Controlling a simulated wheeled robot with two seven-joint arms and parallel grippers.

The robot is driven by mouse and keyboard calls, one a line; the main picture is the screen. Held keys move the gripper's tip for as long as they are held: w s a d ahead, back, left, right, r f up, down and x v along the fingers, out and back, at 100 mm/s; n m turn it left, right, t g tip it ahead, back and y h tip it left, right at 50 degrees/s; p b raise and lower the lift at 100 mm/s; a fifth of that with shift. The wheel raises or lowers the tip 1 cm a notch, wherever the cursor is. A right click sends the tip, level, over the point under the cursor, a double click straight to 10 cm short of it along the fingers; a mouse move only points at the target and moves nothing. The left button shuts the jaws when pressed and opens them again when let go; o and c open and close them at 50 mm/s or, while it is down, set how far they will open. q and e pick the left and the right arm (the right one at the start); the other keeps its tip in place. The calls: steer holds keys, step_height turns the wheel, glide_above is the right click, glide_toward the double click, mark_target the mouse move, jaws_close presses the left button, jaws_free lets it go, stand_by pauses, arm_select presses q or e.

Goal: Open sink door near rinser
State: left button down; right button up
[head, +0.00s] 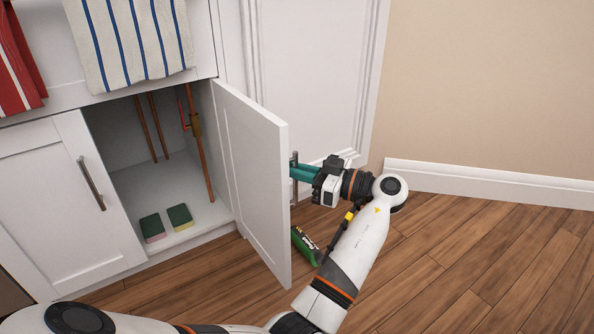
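The right sink cabinet door (250,175) is white and stands swung wide open toward me. Its upright metal handle (294,158) is on the outer face near the free edge. My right gripper (298,173) has its teal fingers close together around the handle's middle, from the right. The fingers cover that part of the handle. The open cabinet (128,181) shows copper pipes (203,155) and two green sponges (181,217) on its floor. The left cabinet door (60,200) is closed, with its own handle (91,184). My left gripper is out of view; its arm crosses the bottom left.
A green item (304,246) lies on the wooden floor between the open door and my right forearm. Striped towels (135,40) hang above the cabinet. A white panelled door (310,75) stands behind. The floor at right is clear up to the baseboard (480,183).

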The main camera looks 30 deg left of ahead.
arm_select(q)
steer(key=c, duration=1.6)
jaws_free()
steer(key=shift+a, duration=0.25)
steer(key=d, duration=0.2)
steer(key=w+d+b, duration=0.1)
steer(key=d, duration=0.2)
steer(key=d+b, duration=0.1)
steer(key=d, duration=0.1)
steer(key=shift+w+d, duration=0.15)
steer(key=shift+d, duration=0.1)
